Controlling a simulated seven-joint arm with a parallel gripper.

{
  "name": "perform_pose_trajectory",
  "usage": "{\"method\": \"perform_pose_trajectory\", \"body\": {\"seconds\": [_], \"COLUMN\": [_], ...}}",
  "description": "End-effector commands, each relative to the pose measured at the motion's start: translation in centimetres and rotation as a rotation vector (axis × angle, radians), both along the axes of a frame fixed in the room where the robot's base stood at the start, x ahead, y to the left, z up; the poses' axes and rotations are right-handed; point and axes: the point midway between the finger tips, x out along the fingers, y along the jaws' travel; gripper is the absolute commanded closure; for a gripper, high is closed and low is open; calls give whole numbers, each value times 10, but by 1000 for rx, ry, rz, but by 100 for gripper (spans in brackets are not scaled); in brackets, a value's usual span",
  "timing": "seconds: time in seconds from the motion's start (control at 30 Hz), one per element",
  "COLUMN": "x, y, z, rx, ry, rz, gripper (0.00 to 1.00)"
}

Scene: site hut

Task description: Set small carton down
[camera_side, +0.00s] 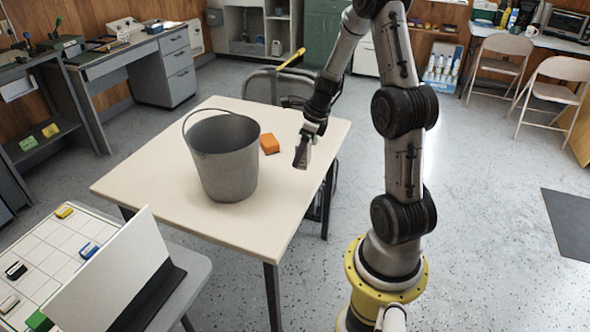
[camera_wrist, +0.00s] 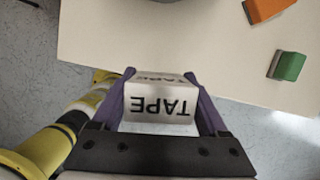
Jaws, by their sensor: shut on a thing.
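The small carton (camera_wrist: 160,103) is white with black TAPE lettering, upside down in the wrist view. My gripper (camera_wrist: 159,88) is shut on it, with a purple finger at either side. In the side view my gripper (camera_side: 302,150) is near the right side of the pale table (camera_side: 150,180), and only part of the carton shows there. The wrist view shows the table's edge (camera_wrist: 90,50) running behind the carton, with floor below. I cannot tell the carton's exact height above the tabletop.
A grey bucket (camera_side: 226,165) stands mid-table with its handle up. An orange block (camera_side: 269,143) lies right of it. A green block (camera_wrist: 287,66) lies near the table edge in the wrist view. The table's front and left parts are clear. A chair (camera_side: 262,85) stands behind.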

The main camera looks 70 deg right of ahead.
Motion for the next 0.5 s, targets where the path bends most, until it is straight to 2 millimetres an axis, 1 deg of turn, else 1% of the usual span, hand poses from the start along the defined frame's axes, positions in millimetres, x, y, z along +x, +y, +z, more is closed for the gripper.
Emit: {"method": "perform_pose_trajectory", "body": {"seconds": [0.03, 0.1, 0.17, 0.23, 0.33, 0.5], "x": [-9, -17, -20, -19, -10, 15], "y": [-8, -15, -19, -25, -35, -60], "z": [3, 4, 5, 3, -4, -20], "rx": [-1, 0, 1, 2, 2, 3], "ry": [-1, 0, 0, 1, 2, 2], "rz": [-55, -109, -137, -154, -157, -155], "gripper": [77, 77, 77, 77, 77, 77]}}
